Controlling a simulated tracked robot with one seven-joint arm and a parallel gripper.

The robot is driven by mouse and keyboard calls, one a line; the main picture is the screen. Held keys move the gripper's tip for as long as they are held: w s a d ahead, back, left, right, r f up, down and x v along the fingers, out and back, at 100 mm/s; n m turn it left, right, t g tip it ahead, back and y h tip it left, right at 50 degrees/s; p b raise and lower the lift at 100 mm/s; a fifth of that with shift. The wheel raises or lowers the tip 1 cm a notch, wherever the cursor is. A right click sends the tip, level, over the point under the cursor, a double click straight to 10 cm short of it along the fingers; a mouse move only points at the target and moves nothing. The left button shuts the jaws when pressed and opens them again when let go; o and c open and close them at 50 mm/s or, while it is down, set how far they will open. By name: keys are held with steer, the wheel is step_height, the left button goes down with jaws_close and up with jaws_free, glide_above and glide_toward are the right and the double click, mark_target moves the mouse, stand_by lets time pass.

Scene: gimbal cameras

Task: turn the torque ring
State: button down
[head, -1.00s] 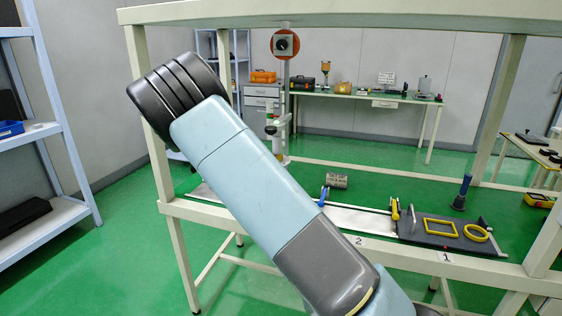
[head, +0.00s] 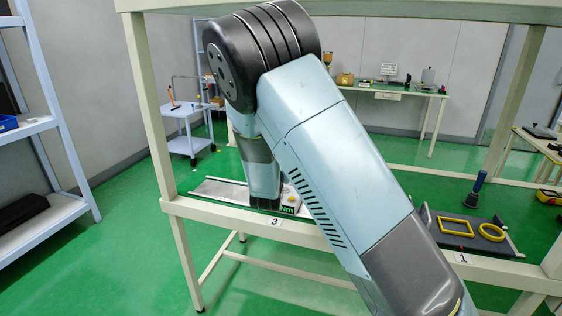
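My arm (head: 345,165) fills the middle of the head view, its black elbow high and its forearm (head: 262,180) hanging down over the bench. The forearm ends in a dark part (head: 266,203) close to a pale board (head: 220,190) at label 3. I cannot make out my gripper's fingers there, nor whether they touch anything. A green "Nm" marking (head: 287,209) shows at the bench edge, beside a small white and yellow unit (head: 291,199). I cannot pick out the torque ring with certainty; it may be hidden behind my forearm.
At label 1, a dark board (head: 470,243) carries a yellow rectangular frame (head: 456,228) and a yellow ring (head: 491,232). A blue-handled tool (head: 475,190) stands behind it. A bench post (head: 150,120) and an overhead beam (head: 340,12) bound the space. My arm covers label 2's area.

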steer(key=shift+w+d+r, duration=0.2)
steer(key=shift+w+d, duration=0.05)
steer(key=shift+d, duration=0.15)
steer(key=c, duration=1.2)
jaws_free()
steer(key=shift+w+f, duration=0.1)
steer(key=shift+w, duration=0.05)
steer(key=shift+c, duration=0.2)
steer(key=shift+o, duration=0.7)
steer(key=shift+a, duration=0.1)
steer(key=s+a, duration=0.2)
steer(key=s, duration=1.1)
steer(key=shift+s, duration=0.4)
steer(key=shift+f, duration=0.1)
